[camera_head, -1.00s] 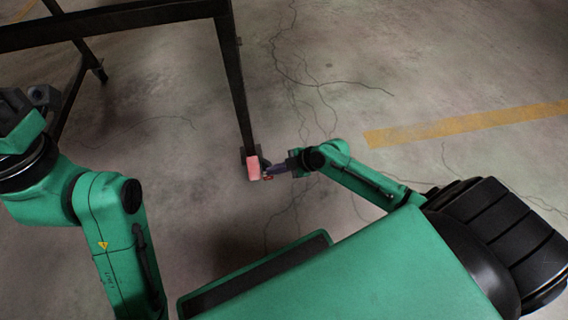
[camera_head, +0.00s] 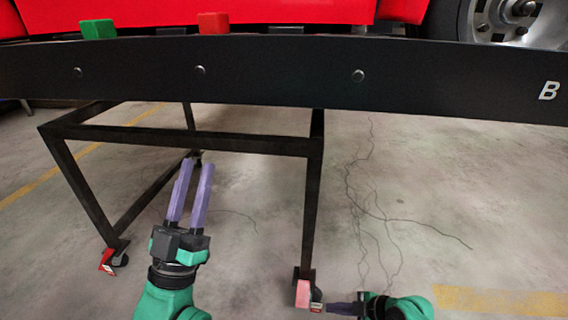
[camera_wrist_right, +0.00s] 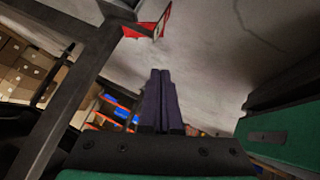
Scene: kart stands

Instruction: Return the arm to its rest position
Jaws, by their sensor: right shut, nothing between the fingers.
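My right gripper (camera_head: 330,308) is low at the bottom of the head view, right beside a red caster pedal (camera_head: 303,293) at the foot of the stand's near right leg. Its purple fingers are together and empty; they also show closed in the right wrist view (camera_wrist_right: 160,73), with the red pedal part (camera_wrist_right: 148,27) beyond them. I cannot tell whether the fingertips touch the pedal. My left gripper (camera_head: 197,165) points up and forward in front of the stand, its two purple fingers apart with nothing between them.
The dark metal stand frame (camera_head: 313,200) rises close to both grippers. Another red caster pedal (camera_head: 106,259) is at its left leg. A black beam (camera_head: 270,85) crosses above, with a green block (camera_head: 98,29) and a red block (camera_head: 213,23) on top. Floor to the right is open.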

